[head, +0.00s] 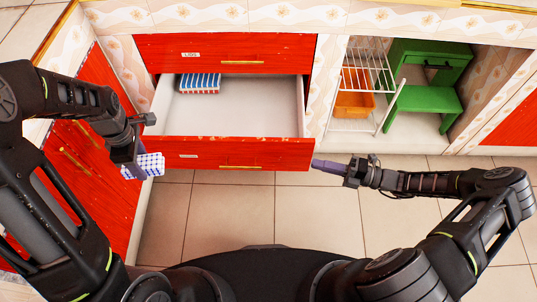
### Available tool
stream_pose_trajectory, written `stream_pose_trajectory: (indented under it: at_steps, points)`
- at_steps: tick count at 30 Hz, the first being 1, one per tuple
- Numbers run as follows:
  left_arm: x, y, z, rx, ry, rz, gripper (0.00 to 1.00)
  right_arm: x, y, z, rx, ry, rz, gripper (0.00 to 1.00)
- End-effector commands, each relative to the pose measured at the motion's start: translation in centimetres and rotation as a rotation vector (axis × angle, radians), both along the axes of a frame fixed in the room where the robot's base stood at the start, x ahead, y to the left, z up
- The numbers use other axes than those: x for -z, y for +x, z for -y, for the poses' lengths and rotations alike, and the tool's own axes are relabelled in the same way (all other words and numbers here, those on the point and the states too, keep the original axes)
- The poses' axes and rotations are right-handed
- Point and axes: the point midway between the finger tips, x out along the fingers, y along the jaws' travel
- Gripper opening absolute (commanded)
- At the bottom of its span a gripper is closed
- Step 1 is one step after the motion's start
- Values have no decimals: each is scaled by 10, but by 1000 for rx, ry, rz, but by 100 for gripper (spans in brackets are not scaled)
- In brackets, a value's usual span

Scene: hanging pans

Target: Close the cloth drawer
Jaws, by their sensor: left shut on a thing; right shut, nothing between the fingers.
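The drawer (240,115) is pulled out, with a white inside and a red front panel (205,155) that bears a small label and a gold handle (240,168). A folded blue, white and red striped cloth (200,84) lies at its back left. My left gripper (132,168) is shut on a blue-and-white checked cloth (150,165), just left of the front panel's left end. My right gripper (317,163) is shut and empty, its tip at the right end of the front panel; I cannot tell whether they touch.
A closed red drawer (175,52) labelled "LIDS" is above. To the right, an open bay holds a white wire rack (358,124), an orange bin (354,104) and a green step stool (425,95). Red cabinet doors (90,190) stand left. The tiled floor (230,215) is clear.

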Motion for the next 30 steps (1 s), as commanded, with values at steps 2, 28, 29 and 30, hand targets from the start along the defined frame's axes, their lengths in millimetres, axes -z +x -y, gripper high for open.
stream_pose_trajectory:
  at_steps: [2,28,29,30]
  points:
    - [-2,0,0,0,0,0,11,-1,4,-17,-2,4,0,0]
    - [2,0,0,0,0,0,11,0,58,-52,1,-1,0,0]
    - [2,0,0,0,0,0,11,0,58,-52,1,-1,0,0]
    - [2,0,0,0,0,0,11,0,58,-52,1,-1,0,0]
